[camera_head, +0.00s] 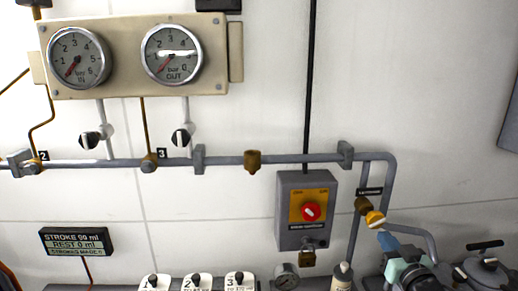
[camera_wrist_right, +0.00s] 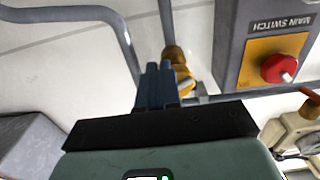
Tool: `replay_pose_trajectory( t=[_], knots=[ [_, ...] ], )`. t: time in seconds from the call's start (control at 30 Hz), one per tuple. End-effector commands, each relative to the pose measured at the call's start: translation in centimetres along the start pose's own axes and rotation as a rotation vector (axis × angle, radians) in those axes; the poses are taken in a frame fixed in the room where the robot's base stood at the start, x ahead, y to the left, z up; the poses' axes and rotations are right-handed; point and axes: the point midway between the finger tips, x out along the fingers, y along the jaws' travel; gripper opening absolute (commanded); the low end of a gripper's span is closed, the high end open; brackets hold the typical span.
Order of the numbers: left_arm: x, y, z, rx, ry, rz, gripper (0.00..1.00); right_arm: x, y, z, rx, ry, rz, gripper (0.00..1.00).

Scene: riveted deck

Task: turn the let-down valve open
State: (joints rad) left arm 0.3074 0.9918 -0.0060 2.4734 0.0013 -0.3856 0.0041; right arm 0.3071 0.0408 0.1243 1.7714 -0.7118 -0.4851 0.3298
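The let-down valve is a brass fitting on a grey pipe with an orange-yellow knob (camera_head: 375,219), below a small black label at the right of the head view. In the wrist view its brass body (camera_wrist_right: 175,54) shows just past my fingertips. My right gripper (camera_head: 388,241) comes from the lower right, its blue fingertips just below the knob. In the wrist view the right gripper's fingers (camera_wrist_right: 158,72) lie close together with nothing seen between them. They cover part of the knob; whether they touch it I cannot tell. My left gripper is not in view.
A grey main switch box (camera_head: 292,235) with a red knob stands left of the valve, a padlock below it. Grey pipes (camera_head: 390,180) bend around the valve. A two-gauge panel (camera_head: 120,85) is at upper left. A display (camera_head: 76,242) hangs lower left.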

Motion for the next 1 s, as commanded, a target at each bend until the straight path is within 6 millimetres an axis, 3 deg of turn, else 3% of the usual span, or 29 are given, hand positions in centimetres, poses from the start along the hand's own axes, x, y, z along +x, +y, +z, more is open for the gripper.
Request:
replay_pose_trajectory(
  t=[0.43, 0.87, 1.0],
  knots=[
    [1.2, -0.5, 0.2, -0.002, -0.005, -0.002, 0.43, -5.2, 0.0, 0.2, -0.005, -0.005, -0.001, 0.0],
    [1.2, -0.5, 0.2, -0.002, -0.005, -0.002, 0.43, -5.6, -0.2, 0.1, 0.009, -0.003, -0.004, 0.0],
    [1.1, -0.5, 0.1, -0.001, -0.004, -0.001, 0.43, -5.6, -0.5, -0.5, 0.132, 0.001, -0.003, 0.0]
  ],
)
